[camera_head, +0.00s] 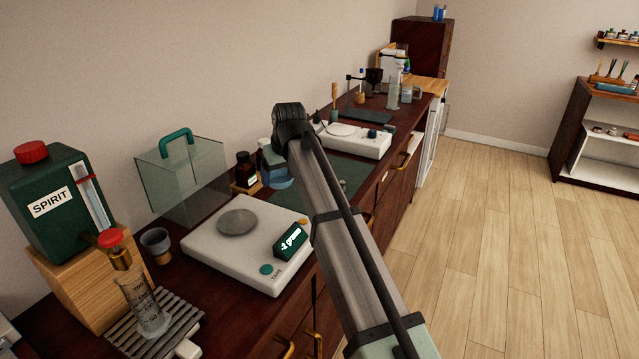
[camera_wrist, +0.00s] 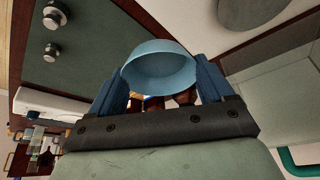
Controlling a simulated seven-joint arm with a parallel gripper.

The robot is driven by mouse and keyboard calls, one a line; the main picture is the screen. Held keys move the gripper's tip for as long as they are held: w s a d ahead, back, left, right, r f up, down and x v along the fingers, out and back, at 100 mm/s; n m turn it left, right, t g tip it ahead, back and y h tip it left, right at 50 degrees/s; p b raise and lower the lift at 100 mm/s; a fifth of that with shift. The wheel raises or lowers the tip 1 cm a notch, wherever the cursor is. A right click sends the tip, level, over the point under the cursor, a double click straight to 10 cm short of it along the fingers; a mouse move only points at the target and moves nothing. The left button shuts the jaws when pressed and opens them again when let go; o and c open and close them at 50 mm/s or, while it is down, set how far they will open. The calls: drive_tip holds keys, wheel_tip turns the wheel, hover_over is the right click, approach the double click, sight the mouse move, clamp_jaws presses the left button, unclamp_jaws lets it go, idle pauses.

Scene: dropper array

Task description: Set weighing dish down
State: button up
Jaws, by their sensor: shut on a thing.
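The weighing dish is a shallow light-blue round dish (camera_wrist: 160,72). In the wrist view my gripper (camera_wrist: 160,88) is shut on it, with one blue finger at each side. In the head view the dish (camera_head: 280,181) shows partly below my gripper (camera_head: 273,163), and my arm hides part of both. The dish is beyond the white balance (camera_head: 205,247), near the green mat (camera_head: 345,172). The balance has an empty grey round pan (camera_head: 238,222) and a display that seems to read "-2 grams".
A glass cover (camera_head: 165,185) with a green handle stands behind the balance. A brown bottle (camera_head: 245,168) stands near my gripper. A green SPIRIT dispenser (camera_head: 50,195) and a glass cylinder (camera_head: 145,305) are at left. Two metal weights (camera_wrist: 53,32) lie on the mat.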

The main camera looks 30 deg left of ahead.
drive_tip(key=w+a+f+n, duration=0.1)
drive_tip(key=w, duration=0.6)
drive_tip(key=w+a+f+n, duration=0.1)
drive_tip(key=w+a+f, duration=0.1)
drive_tip(key=w, duration=0.5)
drive_tip(key=shift+g, duration=0.3)
drive_tip(key=shift+w+d+f, duration=0.1)
drive_tip(key=shift+f, duration=4.45)
drive_tip(key=shift+f, duration=0.1)
drive_tip(key=o, duration=0.9)
drive_tip(key=v, duration=1.2)
